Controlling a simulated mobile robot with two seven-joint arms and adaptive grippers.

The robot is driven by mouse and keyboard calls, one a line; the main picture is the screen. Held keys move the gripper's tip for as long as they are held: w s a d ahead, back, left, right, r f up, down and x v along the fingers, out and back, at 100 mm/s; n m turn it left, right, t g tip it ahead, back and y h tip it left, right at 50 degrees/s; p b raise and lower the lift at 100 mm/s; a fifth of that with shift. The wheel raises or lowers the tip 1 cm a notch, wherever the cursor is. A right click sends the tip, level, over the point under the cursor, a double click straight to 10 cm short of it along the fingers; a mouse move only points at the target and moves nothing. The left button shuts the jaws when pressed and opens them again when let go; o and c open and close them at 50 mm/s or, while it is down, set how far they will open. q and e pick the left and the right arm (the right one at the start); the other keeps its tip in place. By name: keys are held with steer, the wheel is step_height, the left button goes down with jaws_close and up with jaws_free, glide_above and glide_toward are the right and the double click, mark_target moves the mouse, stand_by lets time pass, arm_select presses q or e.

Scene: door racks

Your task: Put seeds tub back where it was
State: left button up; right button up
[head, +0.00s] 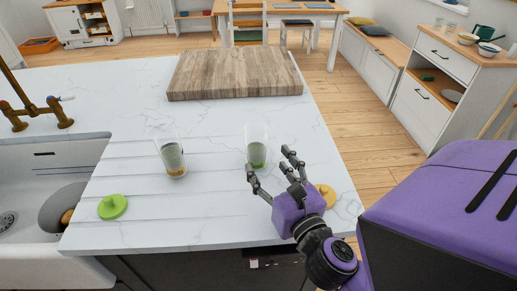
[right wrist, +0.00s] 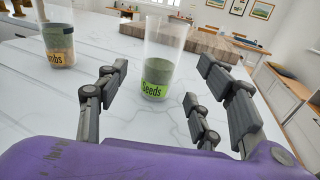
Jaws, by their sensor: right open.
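The seeds tub (head: 257,148) is a clear, tall container with grey-green contents and a green label, standing upright on the white counter (head: 110,150). In the right wrist view the seeds tub (right wrist: 157,75) shows the label "Seeds" and stands ahead of the fingers. My right gripper (head: 271,172) is open and empty, just in front of the tub and apart from it. In the right wrist view the open fingers (right wrist: 170,95) spread to either side of the tub. My left gripper is not in view.
A second clear tub (head: 172,155), its label ending in "mbs", stands left of the seeds tub. A green lid (head: 112,206) and a yellow lid (head: 326,194) lie on the counter. A wooden board (head: 235,73) lies behind. A sink (head: 35,185) is at left.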

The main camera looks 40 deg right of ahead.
steer(key=v, duration=0.5)
stand_by(0.8)
